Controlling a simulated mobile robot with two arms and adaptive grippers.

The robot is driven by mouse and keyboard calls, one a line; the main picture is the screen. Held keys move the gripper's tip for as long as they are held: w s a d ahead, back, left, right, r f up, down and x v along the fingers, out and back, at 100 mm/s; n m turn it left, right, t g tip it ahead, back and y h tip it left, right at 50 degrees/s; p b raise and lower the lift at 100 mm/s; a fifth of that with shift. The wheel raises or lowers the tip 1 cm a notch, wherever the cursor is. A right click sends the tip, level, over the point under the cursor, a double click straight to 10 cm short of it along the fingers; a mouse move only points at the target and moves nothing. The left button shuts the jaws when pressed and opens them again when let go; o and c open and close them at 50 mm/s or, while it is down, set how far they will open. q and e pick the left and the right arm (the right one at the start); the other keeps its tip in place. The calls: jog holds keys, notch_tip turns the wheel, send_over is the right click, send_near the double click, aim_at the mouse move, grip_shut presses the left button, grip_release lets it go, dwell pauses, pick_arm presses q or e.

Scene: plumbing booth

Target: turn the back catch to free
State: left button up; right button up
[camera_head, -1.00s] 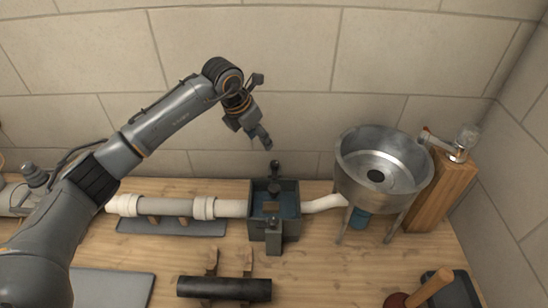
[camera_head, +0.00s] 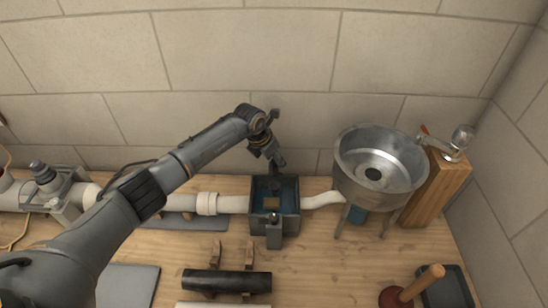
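A dark box (camera_head: 259,190) with an open top and a bluish inside sits in the white pipe line on the bench. The front catch (camera_head: 274,234) stands upright on its near wall. The back catch at the far wall is mostly hidden by my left gripper (camera_head: 278,160), whose tip is right above the box's back edge. I cannot tell whether it touches the catch, or whether its fingers are open or shut. My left arm crosses from the lower left. My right gripper is not in view.
A metal basin (camera_head: 378,170) on legs stands right of the box, beside a wooden block (camera_head: 437,190) with a lever. The tiled wall is close behind. A black tube (camera_head: 227,281) on wooden rests and a plunger (camera_head: 415,287) are in front.

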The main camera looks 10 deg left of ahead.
pick_arm(q)
jog(key=shift+c, duration=0.2)
grip_shut()
